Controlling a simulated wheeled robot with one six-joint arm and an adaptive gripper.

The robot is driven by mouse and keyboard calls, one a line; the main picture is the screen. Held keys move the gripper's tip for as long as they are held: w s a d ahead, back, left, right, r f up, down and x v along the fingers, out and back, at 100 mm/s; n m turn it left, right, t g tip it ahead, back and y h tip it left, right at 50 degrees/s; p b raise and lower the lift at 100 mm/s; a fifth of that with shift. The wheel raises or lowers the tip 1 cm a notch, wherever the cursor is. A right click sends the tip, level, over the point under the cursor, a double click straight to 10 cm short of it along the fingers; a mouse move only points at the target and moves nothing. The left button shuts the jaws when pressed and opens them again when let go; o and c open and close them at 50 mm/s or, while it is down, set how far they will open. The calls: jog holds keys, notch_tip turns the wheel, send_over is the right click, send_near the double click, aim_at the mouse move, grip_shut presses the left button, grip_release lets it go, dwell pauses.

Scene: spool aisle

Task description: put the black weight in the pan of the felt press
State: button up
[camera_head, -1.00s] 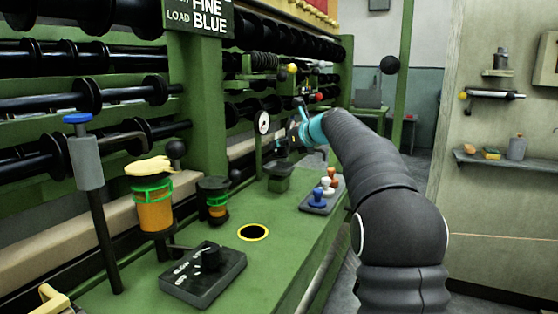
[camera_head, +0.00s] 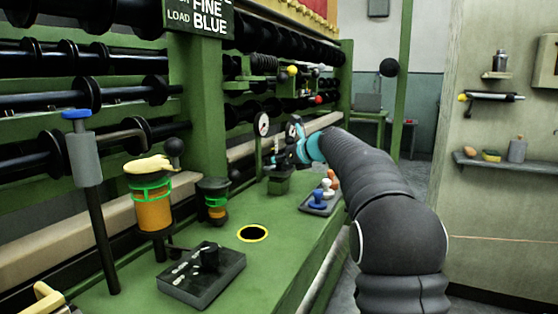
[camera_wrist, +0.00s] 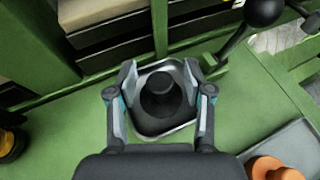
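In the wrist view, a round black weight (camera_wrist: 160,97) with a raised knob shows between my fingers. It appears to sit inside a square, pale-rimmed pan (camera_wrist: 150,130). My gripper (camera_wrist: 160,76) is open, one finger on each side of the weight, with narrow gaps showing. In the head view my gripper (camera_head: 287,150) is low over a green box-like stand (camera_head: 279,184) beside a dial gauge (camera_head: 262,124). The weight is hidden there by the gripper. I cannot tell for certain which parts belong to the felt press.
A rack of colored pegs (camera_head: 320,203) stands right of the stand, near the bench edge. Nearer are a ringed hole (camera_head: 252,233), a black control box (camera_head: 201,275) and an orange jar (camera_head: 153,212). A black ball-ended lever (camera_wrist: 264,12) is close at the wrist view's upper right.

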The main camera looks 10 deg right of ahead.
jog(key=shift+r, duration=0.1)
jog(key=v, duration=1.2)
dwell(0.9)
